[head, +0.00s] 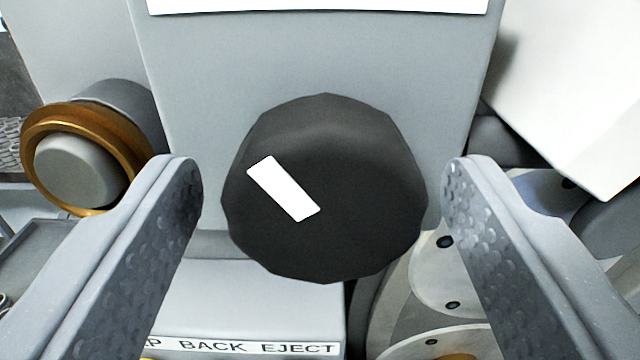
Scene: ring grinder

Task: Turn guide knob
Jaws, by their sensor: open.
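The guide knob (340,230) is a large dark, many-sided round knob in the middle of the head view, on a grey panel. A white mark (284,188) on its face slants from upper left to lower right, left of the knob's centre. My gripper (322,190) is open, with one finger to the left of the knob and one to the right. A gap shows between each finger and the knob's edge. I cannot tell how far the fingertips are from the knob in depth.
A brass-coloured ring around a grey cylinder (80,170) is at the left. A grey box with a label ending "BACK EJECT" (245,348) is below the knob. A white block (570,90) is at the upper right. Round metal parts with holes (460,275) are at the lower right.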

